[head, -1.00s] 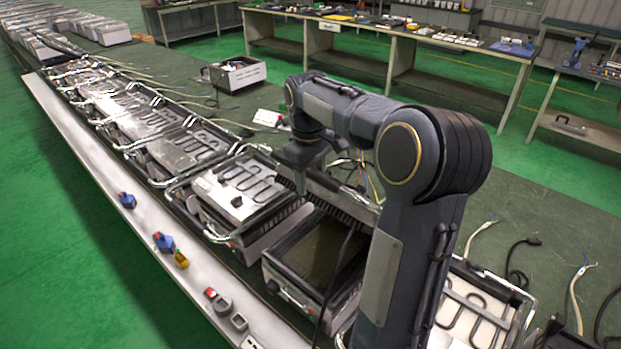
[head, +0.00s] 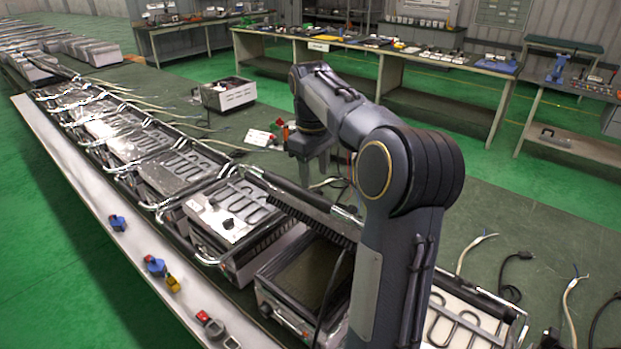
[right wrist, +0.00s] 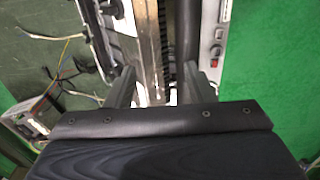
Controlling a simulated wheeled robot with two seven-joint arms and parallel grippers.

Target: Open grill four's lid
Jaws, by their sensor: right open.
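A row of metal grills runs along the line, and no number shows on them. The nearest grill left of my right arm (head: 292,313) has a dark, hollow body. A dark ribbed lid (head: 312,220) stands raised along its back edge. The closed-looking grill beside it (head: 222,212) has a bare heating coil on top. My right gripper (head: 307,172) hangs behind the raised lid, with its fingers partly hidden. In the right wrist view the right gripper (right wrist: 163,88) has its fingers apart, with ribbed metal between and beyond them. My left gripper is out of view.
Blue (head: 155,266) and yellow (head: 173,284) parts lie on the pale front ledge (head: 140,262). A white box (head: 228,94) and loose cables lie on the green table behind. Workbenches (head: 380,62) stand farther back.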

